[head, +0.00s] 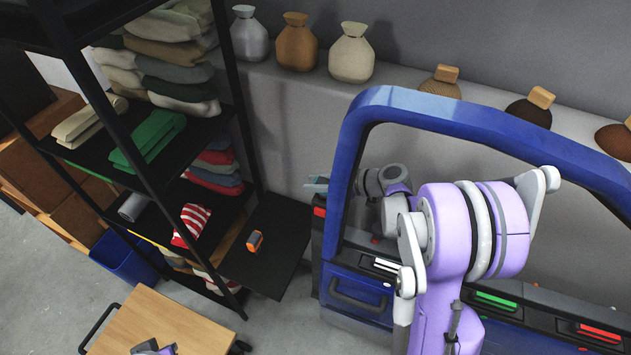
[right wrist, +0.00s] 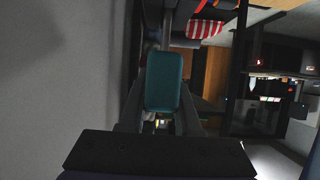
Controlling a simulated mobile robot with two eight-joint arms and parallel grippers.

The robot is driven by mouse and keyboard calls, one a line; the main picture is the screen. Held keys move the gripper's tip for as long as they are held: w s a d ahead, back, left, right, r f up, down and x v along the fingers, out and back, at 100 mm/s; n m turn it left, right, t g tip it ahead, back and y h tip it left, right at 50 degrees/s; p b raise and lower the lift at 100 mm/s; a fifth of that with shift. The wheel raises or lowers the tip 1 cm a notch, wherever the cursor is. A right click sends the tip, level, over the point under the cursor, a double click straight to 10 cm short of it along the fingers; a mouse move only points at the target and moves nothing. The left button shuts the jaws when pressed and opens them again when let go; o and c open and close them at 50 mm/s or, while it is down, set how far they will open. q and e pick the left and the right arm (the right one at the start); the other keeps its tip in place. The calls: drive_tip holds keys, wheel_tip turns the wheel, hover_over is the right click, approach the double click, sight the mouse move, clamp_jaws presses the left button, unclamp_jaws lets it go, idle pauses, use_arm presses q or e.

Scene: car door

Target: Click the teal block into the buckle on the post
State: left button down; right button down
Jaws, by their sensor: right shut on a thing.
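The teal block (right wrist: 168,82) is gripped between the two dark fingers of my right gripper (right wrist: 160,120) in the right wrist view. In the head view, my right arm reaches behind the blue door frame, and a small grey-teal end (head: 316,184) shows at its left edge. Just below this end is a dark upright piece with a red patch (head: 320,211), which looks like the buckle on the post. They appear apart in this view. The buckle's opening cannot be seen. A purple and grey piece of my left gripper (head: 153,348) shows at the bottom edge; its fingers cannot be made out.
The blue car door (head: 357,306) stands close to the right arm. A black shelf rack (head: 262,190) with folded clothes and an orange item (head: 254,241) stands left of it. A wooden cart top (head: 160,325) is at lower left. Vases line the wall ledge.

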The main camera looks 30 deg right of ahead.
drive_tip(key=shift+f+b, duration=0.9)
drive_tip(key=shift+f, duration=0.3)
drive_tip(key=c, duration=0.5)
unclamp_jaws()
drive_tip(key=shift+r, duration=0.1)
drive_tip(key=v, duration=1)
drive_tip(key=shift+s+d+r, duration=0.15)
drive_tip(key=shift+s+d, duration=0.1)
